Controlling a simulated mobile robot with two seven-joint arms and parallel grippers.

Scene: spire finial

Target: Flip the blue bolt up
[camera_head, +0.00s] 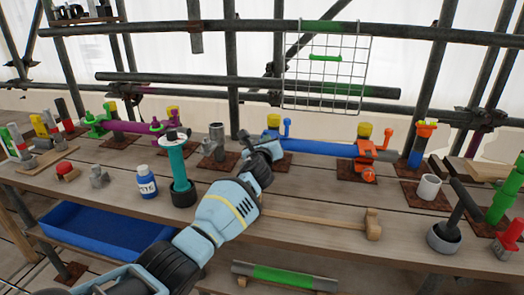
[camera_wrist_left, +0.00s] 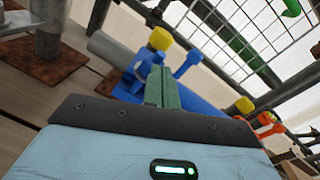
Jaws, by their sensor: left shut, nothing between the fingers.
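The blue bolt (camera_head: 286,128) has a rounded knob and stands roughly upright beside a blue clamp (camera_head: 273,121) with a yellow cap, at the left end of the blue pipe (camera_head: 320,147). In the left wrist view the bolt (camera_wrist_left: 188,63) shows just right of the fingertips, beyond them. My left gripper (camera_head: 273,148) is in front of the clamp and bolt, with its fingers shut and empty. The wrist view shows its green fingertips (camera_wrist_left: 162,88) pressed together, overlapping the blue clamp (camera_wrist_left: 140,75). Whether they touch it I cannot tell. My right gripper is out of view.
An orange clamp (camera_head: 371,154) holds the pipe's right end. A wooden mallet (camera_head: 372,224) lies in front on the bench. A teal cylinder (camera_head: 177,165) and a blue bottle (camera_head: 147,182) stand to the left. A wire grid (camera_head: 325,75) hangs behind.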

